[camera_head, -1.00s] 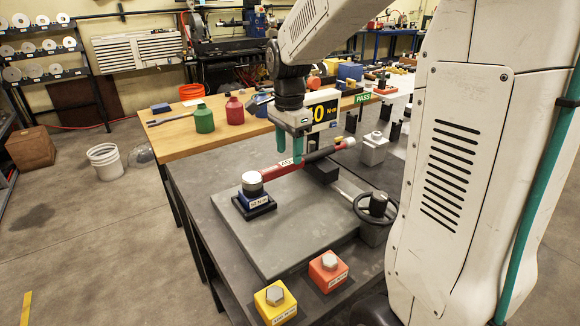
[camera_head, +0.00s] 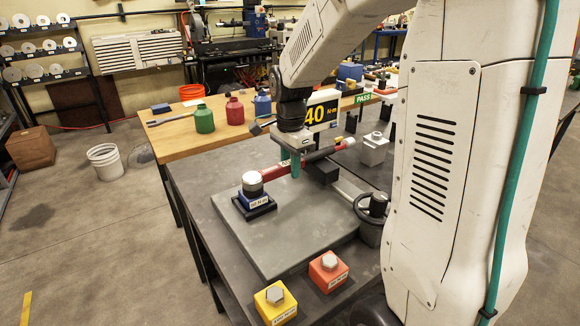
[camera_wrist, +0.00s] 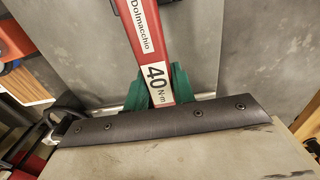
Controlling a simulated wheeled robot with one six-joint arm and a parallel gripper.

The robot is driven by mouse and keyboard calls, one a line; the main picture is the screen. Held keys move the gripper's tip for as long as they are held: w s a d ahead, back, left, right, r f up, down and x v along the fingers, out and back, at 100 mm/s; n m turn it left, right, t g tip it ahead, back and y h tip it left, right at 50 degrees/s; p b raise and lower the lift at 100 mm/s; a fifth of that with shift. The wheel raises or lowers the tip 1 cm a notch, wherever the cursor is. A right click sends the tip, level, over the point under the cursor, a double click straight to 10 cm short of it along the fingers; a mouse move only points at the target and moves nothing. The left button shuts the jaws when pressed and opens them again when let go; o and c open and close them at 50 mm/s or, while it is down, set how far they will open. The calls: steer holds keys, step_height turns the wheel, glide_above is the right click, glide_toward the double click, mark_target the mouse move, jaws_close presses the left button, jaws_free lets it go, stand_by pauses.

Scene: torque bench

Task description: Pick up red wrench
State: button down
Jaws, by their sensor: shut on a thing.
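The red wrench (camera_head: 277,170) has a red shaft, a black handle (camera_head: 328,152) and a white "40 N·m" label. Its left end is at the silver-topped blue block (camera_head: 252,190), and its handle side is by a black support block (camera_head: 322,171). I cannot tell whether the wrench still touches either. My gripper (camera_head: 295,165) points down with its green fingers shut around the red shaft. In the wrist view, the green fingers (camera_wrist: 156,90) are on both sides of the red shaft (camera_wrist: 143,30), near the label.
A grey plate (camera_head: 285,235) lies under the wrench on the dark bench. A yellow block (camera_head: 274,303) and an orange-red block (camera_head: 328,271) stand at the front edge. A black handwheel (camera_head: 372,208) is at the right. Green and red bottles (camera_head: 204,119) stand on the wooden table behind.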

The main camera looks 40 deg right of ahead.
steer(key=shift+r, duration=0.15)
steer(key=shift+r, duration=0.5)
steer(key=shift+s+d+r, duration=0.1)
steer(key=shift+s+r, duration=0.1)
steer(key=shift+r, duration=1.05)
steer(key=s+d, duration=0.2)
steer(key=s, duration=0.5)
steer(key=s+d+r, duration=0.1)
steer(key=s+d, duration=0.2)
steer(key=s, duration=0.4)
steer(key=shift+s+r, duration=0.15)
steer(key=shift+s, duration=0.25)
